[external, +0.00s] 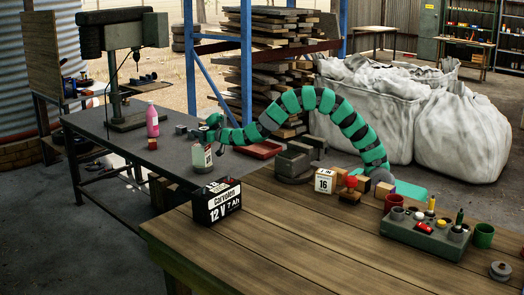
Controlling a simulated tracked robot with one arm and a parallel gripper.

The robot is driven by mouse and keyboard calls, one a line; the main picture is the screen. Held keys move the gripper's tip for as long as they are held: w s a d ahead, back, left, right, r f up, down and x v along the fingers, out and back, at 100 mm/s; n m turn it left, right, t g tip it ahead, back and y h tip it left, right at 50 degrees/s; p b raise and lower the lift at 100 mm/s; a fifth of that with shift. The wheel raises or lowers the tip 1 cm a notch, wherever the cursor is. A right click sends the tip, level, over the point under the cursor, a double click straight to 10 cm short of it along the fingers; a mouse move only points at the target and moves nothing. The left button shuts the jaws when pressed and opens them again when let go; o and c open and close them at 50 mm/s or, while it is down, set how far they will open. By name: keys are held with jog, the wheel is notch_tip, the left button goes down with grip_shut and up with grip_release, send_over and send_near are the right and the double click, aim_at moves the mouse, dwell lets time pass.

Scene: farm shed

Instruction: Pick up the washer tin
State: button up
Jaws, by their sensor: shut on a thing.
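My gripper (211,137) is at the end of the green and black arm, which arches over from the right. It is shut on a pale cylindrical container (202,158) with a whitish label, which hangs upright below the jaws near the right end of the dark metal bench (125,160). The container may be the washer tin, but its print is too small to read. I cannot tell if its base touches the bench. The jaw tips are small and partly merge with the container's top.
A pink bottle (152,121) and a drill press (118,60) stand on the dark bench. On the wooden table (290,240) are a black battery (216,201), a block marked 16 (324,181), a green tool holder (425,236) and a green cup (484,236). The table's front middle is clear.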

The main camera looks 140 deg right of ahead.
notch_tip(320, 180, up, 2)
jog(key=shift+r+p, duration=0.2)
jog(key=shift+p, duration=0.15)
jog(key=s+a+p, duration=0.2)
jog(key=s+a, duration=0.5)
jog(key=a, duration=0.6)
jog(key=w+d, duration=0.2)
jog(key=d, duration=0.3)
jog(key=w+d, duration=0.2)
jog(key=d, duration=0.3)
jog(key=w+d, duration=0.3)
jog(key=d, duration=0.3)
jog(key=shift+f, duration=0.15)
jog(key=shift+f+b, duration=0.75)
jog(key=shift+f, duration=0.95)
jog(key=shift+f, duration=0.1)
jog(key=o, duration=1.1)
jog(key=shift+a, duration=0.1)
jog(key=a, duration=0.4)
jog(key=s+a+p, duration=0.1)
jog(key=a, duration=0.2)
jog(key=s+a, duration=0.1)
jog(key=a, duration=0.3)
jog(key=shift+a+p, duration=0.35)
jog(key=shift+p, duration=0.05)
